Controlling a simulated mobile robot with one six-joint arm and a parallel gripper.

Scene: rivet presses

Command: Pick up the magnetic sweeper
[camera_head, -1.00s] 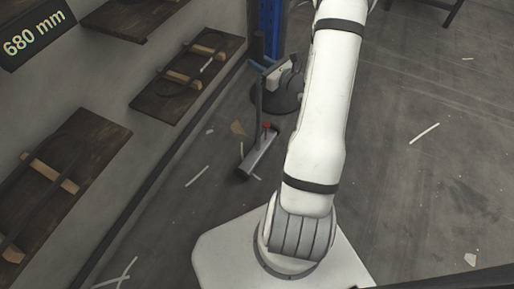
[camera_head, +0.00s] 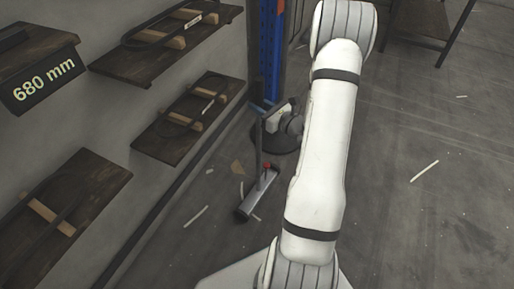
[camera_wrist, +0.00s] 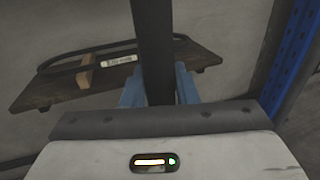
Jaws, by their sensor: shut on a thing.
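The magnetic sweeper stands upright on the floor in the head view, with a thin dark handle (camera_head: 258,145) and a grey bar base (camera_head: 257,196). A red knob (camera_head: 267,166) sits on the base. My gripper (camera_head: 263,108) is shut on the upper part of the handle. In the wrist view the dark handle (camera_wrist: 155,45) runs vertically between my blue fingertips (camera_wrist: 158,88). The sweeper's base is out of the wrist view.
Wooden wall shelves (camera_head: 187,118) with frames and blocks line the left side. A label reading 680 mm (camera_head: 45,83) is on one shelf. A blue post (camera_head: 269,50) rises behind my gripper. Open floor (camera_head: 430,220) with scattered strips lies to the right.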

